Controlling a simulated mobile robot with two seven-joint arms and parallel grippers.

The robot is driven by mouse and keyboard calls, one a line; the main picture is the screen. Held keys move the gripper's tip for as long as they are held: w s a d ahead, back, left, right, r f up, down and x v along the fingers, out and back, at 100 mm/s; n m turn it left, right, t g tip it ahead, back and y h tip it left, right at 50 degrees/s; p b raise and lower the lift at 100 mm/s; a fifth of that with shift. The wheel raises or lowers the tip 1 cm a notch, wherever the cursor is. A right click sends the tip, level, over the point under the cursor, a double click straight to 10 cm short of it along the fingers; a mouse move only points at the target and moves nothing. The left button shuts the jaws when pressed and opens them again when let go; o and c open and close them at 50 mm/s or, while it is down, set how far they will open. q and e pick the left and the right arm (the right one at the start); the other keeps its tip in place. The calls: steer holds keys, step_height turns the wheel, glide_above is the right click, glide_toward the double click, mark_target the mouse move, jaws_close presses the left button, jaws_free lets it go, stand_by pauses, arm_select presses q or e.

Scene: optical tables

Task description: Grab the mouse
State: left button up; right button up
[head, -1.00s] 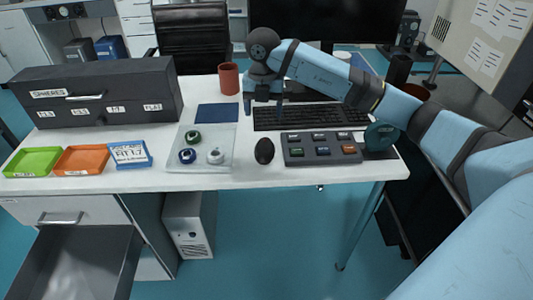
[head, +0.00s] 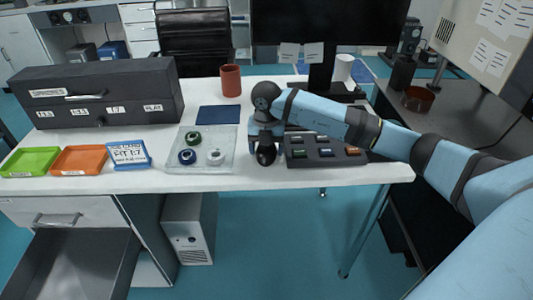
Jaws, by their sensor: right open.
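The black mouse (head: 266,154) lies on the white desk (head: 215,181), between the clear tray and the dark button panel. My right gripper (head: 266,150) points down over the mouse with its fingers open, one on each side of it. The wrist hides the far part of the mouse. Whether the fingers touch it I cannot tell. My left gripper is not in the head view.
A clear tray (head: 171,161) with several small round pieces is left of the mouse. The button panel (head: 322,159) is close on the right, partly under my arm. A red-brown mug (head: 231,80) and monitor (head: 320,24) stand behind. An open drawer (head: 75,268) juts out below left.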

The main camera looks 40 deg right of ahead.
steer(key=c, duration=0.6)
